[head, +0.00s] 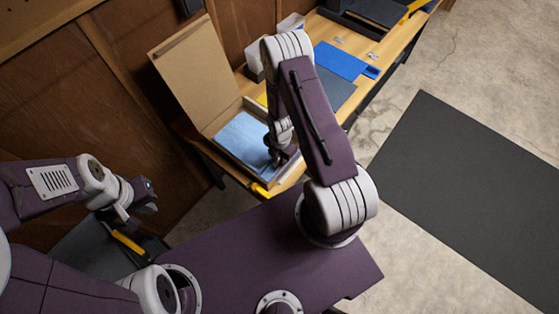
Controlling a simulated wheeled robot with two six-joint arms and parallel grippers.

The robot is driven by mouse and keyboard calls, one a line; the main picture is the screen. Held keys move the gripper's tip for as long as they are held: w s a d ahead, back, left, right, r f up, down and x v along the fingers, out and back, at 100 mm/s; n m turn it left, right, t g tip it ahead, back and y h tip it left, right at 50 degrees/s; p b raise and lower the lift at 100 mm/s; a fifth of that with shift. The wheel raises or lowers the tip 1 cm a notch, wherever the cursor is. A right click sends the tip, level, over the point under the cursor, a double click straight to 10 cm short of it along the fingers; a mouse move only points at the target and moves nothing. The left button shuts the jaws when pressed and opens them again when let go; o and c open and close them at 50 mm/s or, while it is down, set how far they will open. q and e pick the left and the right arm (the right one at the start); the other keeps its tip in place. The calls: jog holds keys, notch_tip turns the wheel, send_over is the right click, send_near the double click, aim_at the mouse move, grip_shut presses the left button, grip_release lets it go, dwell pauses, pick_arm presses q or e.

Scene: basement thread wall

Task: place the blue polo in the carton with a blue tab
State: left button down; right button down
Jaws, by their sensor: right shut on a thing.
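An open brown carton (210,123) stands on the wooden bench with its lid (190,72) raised. A folded light blue polo (243,137) lies flat within the carton's walls. My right gripper (281,158) points down at the polo's right edge and is shut on it; its fingertips are partly hidden by my arm. I cannot make out a blue tab on the carton. My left gripper (143,201) is away to the left, off the bench, and its jaws are too small to read.
A bright blue flat piece (340,61) and a dark grey-blue one (332,88) lie farther along the bench. A dark tray (368,12) stands at the far end. A wooden wall backs the bench; a black mat (455,190) covers open floor at right.

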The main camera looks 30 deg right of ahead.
jog(key=shift+r, duration=0.1)
jog(key=shift+w, duration=0.1)
jog(key=shift+w+f, duration=0.1)
jog(key=shift+f, duration=0.15)
jog(key=c, duration=1.4)
grip_release()
jog(key=shift+r, duration=0.1)
pick_arm(q)
jog(key=shift+w, duration=0.2)
jog(key=shift+r, duration=0.1)
pick_arm(e)
jog(key=shift+r, duration=0.15)
